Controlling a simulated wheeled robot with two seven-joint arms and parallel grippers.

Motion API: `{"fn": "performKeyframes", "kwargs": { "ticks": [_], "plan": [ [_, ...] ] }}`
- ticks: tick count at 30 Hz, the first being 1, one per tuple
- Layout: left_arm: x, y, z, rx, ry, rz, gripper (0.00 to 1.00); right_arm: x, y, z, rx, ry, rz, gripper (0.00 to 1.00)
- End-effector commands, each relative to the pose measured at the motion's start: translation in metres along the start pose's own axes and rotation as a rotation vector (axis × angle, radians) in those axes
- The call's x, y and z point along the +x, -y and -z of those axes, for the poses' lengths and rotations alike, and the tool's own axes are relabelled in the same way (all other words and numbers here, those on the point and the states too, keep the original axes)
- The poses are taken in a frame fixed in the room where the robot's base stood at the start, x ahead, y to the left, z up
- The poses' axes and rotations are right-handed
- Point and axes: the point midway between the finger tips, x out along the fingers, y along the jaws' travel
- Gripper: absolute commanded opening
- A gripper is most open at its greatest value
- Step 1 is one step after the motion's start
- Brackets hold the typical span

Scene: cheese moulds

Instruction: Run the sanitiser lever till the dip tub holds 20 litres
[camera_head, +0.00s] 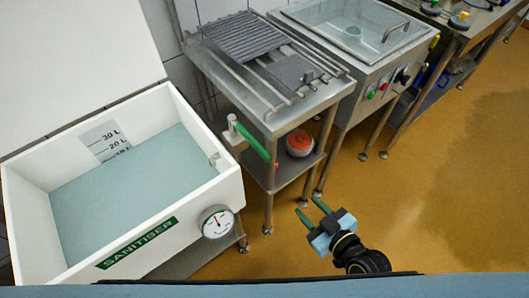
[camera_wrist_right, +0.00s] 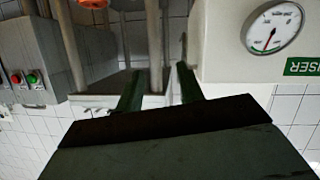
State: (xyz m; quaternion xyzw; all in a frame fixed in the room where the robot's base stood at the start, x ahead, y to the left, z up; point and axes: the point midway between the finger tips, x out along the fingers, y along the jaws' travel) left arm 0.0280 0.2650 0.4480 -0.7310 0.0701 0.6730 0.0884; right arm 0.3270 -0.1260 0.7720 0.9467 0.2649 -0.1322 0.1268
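The white dip tub (camera_head: 28,222) stands at the left, labelled SANITISER, with pale blue liquid in it. On its inner back wall is a scale (camera_head: 108,142) marked 30 L, 20 L and a lower mark. The liquid surface lies below the 20 L mark, at about the lowest mark. The green-handled lever (camera_head: 254,143) juts from the tub's right end, slanting down to the right. A round dial (camera_head: 217,222) sits on the front corner and also shows in the wrist view (camera_wrist_right: 273,27). My right gripper (camera_head: 311,213) is open and empty, below and right of the lever, apart from it.
A steel rack table (camera_head: 305,104) stands right of the tub, with an orange-red round object (camera_head: 299,144) on its lower shelf. Beyond it is a steel vat (camera_head: 365,55) with buttons. The yellow floor (camera_head: 440,200) at the right is clear.

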Motion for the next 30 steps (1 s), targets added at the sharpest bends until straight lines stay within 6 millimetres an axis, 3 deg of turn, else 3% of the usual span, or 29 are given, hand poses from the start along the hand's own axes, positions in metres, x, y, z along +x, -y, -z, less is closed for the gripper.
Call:
{"fn": "performKeyframes", "kwargs": {
  "ticks": [1, 3, 6, 9, 16, 30],
  "plan": [
    [0.006, 0.002, -0.002, 0.002, 0.003, 0.003, 0.00, -0.003, 0.005, 0.029, -0.013, -0.078, 0.014, 0.38],
    [0.010, 0.004, -0.003, 0.003, 0.004, 0.005, 0.00, -0.009, 0.011, 0.066, -0.024, -0.168, 0.027, 0.38],
    [0.013, 0.004, -0.003, 0.003, 0.003, 0.005, 0.00, -0.020, 0.017, 0.105, -0.031, -0.261, 0.040, 0.38],
    [0.014, 0.004, -0.002, 0.003, 0.003, 0.005, 0.00, -0.028, 0.021, 0.128, -0.033, -0.315, 0.048, 0.38],
    [0.014, 0.003, 0.001, 0.002, -0.002, 0.004, 0.00, -0.015, 0.022, 0.145, -0.033, -0.343, 0.046, 0.38],
    [0.013, 0.000, 0.005, 0.000, -0.010, 0.001, 0.00, 0.073, 0.027, 0.175, -0.032, -0.340, 0.048, 0.38]
  ]
}}
